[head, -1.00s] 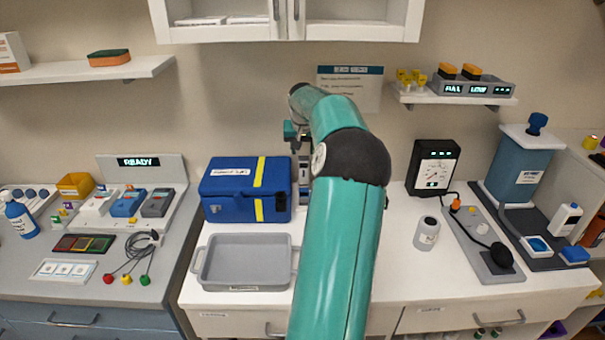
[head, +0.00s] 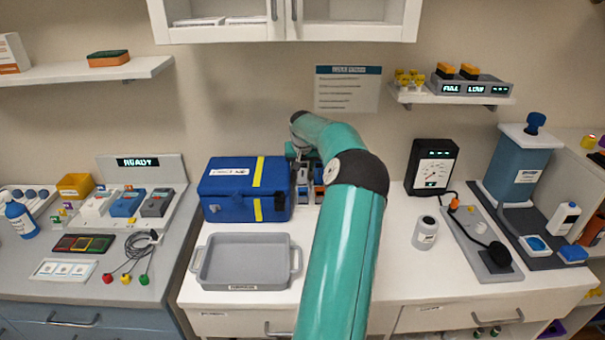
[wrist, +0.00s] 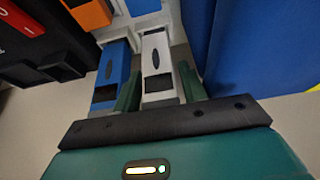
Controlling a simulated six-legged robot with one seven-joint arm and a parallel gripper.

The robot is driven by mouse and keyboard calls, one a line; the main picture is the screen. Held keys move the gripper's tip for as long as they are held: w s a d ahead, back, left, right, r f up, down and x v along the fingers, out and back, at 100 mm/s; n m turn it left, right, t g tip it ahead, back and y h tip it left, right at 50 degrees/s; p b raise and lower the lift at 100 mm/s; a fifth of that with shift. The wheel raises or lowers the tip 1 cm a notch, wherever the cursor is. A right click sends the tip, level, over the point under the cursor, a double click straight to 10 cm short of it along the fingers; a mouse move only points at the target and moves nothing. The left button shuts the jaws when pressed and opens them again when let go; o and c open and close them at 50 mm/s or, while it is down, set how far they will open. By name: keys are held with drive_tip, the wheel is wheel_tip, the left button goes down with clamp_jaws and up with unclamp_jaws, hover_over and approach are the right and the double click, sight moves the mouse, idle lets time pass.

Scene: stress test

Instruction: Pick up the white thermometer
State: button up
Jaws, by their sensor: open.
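The white thermometer (wrist: 156,48), a slim upright-looking device with a dark oval and a dark square, lies between my fingers in the wrist view. My gripper (wrist: 160,70) is open, with one green finger on each side of it; contact cannot be told. A similar blue device (wrist: 109,78) stands just left of the left finger. In the head view my gripper (head: 300,151) is at the back of the white counter, right of the blue box, mostly hidden by my arm. Small devices below it (head: 302,182) show only in part.
The blue box (head: 245,190) with yellow stripes stands close beside my gripper, at right in the wrist view (wrist: 245,50). A grey tray (head: 243,283) sits in front. A black gauge unit (head: 432,167) and white jar (head: 425,233) stand right. A dock (head: 140,160) reading READY stands left.

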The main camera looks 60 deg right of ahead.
drive_tip(key=c, duration=0.7)
drive_tip(key=shift+r, duration=0.1)
drive_tip(key=shift+c, duration=0.2)
